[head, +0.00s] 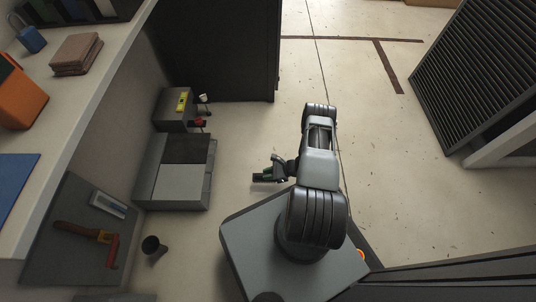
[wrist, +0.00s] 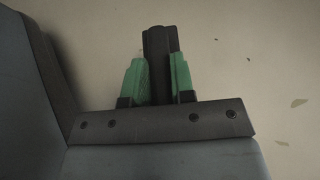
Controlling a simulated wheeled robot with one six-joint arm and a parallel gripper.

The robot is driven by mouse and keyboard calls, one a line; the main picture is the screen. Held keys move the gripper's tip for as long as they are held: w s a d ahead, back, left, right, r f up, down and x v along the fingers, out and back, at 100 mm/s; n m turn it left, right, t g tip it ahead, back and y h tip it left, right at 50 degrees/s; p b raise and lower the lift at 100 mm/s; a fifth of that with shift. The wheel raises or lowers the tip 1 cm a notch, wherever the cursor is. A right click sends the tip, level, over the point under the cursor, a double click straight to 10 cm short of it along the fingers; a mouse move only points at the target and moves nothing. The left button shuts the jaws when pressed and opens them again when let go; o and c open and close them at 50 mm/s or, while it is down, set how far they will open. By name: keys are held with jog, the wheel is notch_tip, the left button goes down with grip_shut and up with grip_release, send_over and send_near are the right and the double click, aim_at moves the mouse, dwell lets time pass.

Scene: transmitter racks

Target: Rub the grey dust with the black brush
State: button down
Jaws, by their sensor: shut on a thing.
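My gripper (wrist: 158,72) has green fingers shut on a long black piece, which I take to be the black brush (wrist: 157,40). Its bristles are not visible. In the head view my gripper (head: 272,170) is held out to the left of my arm, over pale floor, with the dark end of the brush (head: 258,178) pointing left. It is apart from the grey box (head: 207,185) to its left. That box has a dark patch and a lighter grey panel on top. I cannot make out for sure which surface bears the grey dust.
Behind the box is a smaller grey box (head: 170,122) with a yellow item. A board at lower left holds a red-handled tool (head: 85,232), beside a dark cup (head: 152,245). A shelf runs along the left; a dark cabinet (head: 225,50) stands behind.

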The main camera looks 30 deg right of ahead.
jog(key=shift+r+p, duration=0.75)
jog(key=shift+r, duration=0.6)
jog(key=shift+w, duration=0.1)
